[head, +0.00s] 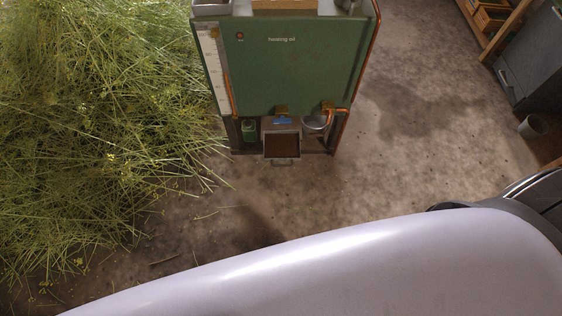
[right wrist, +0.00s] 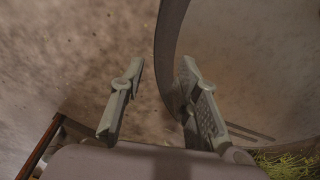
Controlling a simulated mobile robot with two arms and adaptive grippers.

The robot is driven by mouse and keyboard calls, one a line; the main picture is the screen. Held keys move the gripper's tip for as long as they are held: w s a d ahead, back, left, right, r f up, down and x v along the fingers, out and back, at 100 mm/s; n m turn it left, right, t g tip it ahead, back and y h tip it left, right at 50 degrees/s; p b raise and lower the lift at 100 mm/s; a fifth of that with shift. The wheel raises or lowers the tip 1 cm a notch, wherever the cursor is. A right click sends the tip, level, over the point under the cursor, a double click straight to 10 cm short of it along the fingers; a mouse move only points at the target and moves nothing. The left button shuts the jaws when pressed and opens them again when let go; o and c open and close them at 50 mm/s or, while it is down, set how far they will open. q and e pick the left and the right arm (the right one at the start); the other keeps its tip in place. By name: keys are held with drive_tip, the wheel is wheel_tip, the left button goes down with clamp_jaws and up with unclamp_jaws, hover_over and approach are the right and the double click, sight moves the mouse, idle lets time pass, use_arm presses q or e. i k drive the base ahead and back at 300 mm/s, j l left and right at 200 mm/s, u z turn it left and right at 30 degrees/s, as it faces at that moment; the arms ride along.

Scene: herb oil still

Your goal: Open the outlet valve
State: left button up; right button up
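A green tank (head: 290,65) marked "heating oil" stands at the top middle of the head view. On its lower front edge are a small brass fitting (head: 281,110) in the middle and a copper fitting (head: 327,107) at the right, where a copper pipe runs down the side. I cannot tell which is the outlet valve, or how any handle is turned. My right gripper (right wrist: 155,95) shows in the right wrist view, fingers apart with nothing between them. The tank's fittings do not show there. My left gripper is in neither view.
Below the tank are a green can (head: 249,130), an open box (head: 282,146) and a metal pot (head: 314,124). Cut herbs (head: 95,130) cover the left floor. A large curved grey body (right wrist: 245,70) lies close to the right finger.

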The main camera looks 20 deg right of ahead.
sight(328, 114)
drive_tip(key=z, duration=1)
